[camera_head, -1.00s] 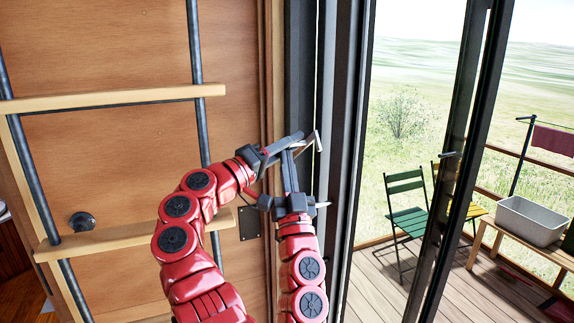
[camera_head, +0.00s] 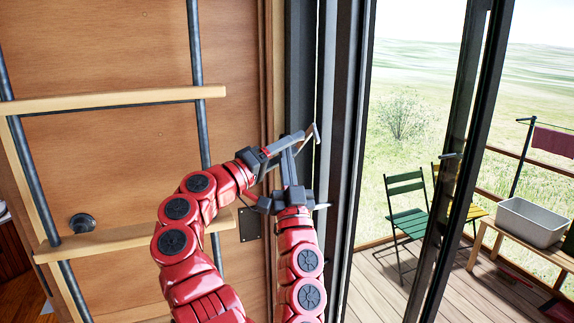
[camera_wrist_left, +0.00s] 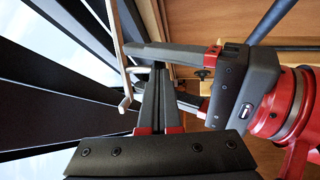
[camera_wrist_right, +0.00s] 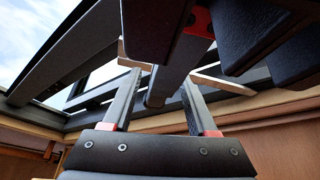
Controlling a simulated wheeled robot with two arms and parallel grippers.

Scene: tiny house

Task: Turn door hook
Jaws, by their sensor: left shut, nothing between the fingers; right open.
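The light metal door hook (camera_head: 316,134) is at the dark door frame in the head view. It also shows as a pale bar in the left wrist view (camera_wrist_left: 127,90) and beside the fingers in the right wrist view (camera_wrist_right: 130,58). In the head view one gripper (camera_head: 288,145) reaches in from the left and crosses the tip of an upright one (camera_head: 288,168). My left gripper (camera_wrist_left: 157,95) is shut and empty, its fingertips close beside the hook. My right gripper (camera_wrist_right: 155,85) is open, its fingers apart. Whether either touches the hook is unclear.
A wooden wall with a ladder (camera_head: 130,98) stands at the left. The dark door frame (camera_head: 343,150) rises just right of the grippers. Beyond it, a deck holds a green chair (camera_head: 408,220) and a bench with a grey basin (camera_head: 530,222).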

